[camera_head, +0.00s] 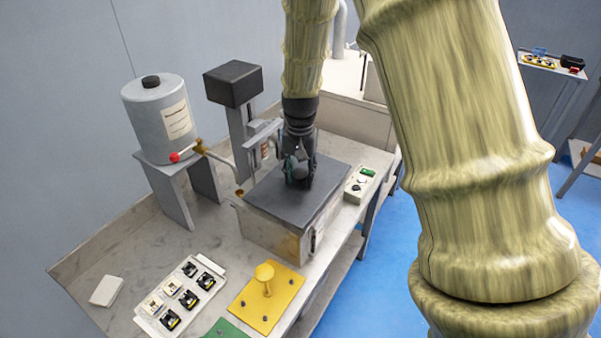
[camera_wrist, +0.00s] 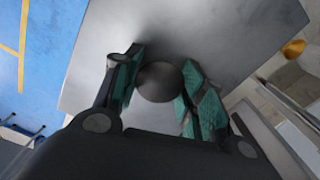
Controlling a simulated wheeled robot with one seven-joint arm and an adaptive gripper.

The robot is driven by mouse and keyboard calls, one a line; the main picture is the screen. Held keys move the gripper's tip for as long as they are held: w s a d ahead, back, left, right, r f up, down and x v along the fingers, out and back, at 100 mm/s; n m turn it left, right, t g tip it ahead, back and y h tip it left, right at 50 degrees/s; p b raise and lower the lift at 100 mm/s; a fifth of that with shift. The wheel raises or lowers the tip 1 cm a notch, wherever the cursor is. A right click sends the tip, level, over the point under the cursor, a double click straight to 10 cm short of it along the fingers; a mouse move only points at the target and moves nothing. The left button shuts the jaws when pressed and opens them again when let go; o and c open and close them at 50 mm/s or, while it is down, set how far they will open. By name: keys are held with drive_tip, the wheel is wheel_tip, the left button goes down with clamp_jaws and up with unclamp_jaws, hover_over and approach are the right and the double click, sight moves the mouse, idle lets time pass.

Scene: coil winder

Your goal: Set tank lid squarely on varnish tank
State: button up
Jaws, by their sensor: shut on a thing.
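The tank lid (camera_head: 277,196) is a flat dark grey plate with a round dark knob. It lies over the top of the varnish tank (camera_head: 270,234), a box with pale metal walls on the bench. The lid's edges look roughly in line with the tank's, but I cannot tell whether it rests fully on the rim. My gripper (camera_head: 300,172) points down at the lid's middle, shut on its knob. In the wrist view the knob (camera_wrist: 159,82) sits between the green finger pads of my gripper (camera_wrist: 160,85), with the lid (camera_wrist: 210,40) spread out beneath.
A dark-headed column (camera_head: 233,85) and a brass spout (camera_head: 240,192) stand close behind the tank. A control box (camera_head: 360,184) is to its right. A yellow plate with a post (camera_head: 265,297) and a white tray of parts (camera_head: 180,297) lie in front. A grey canister (camera_head: 160,118) stands back left.

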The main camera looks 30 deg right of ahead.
drive_tip(key=shift+f, duration=0.8)
drive_tip(key=o, duration=1.5)
drive_tip(key=shift+c, duration=0.2)
wheel_tip(320, 180, up, 12)
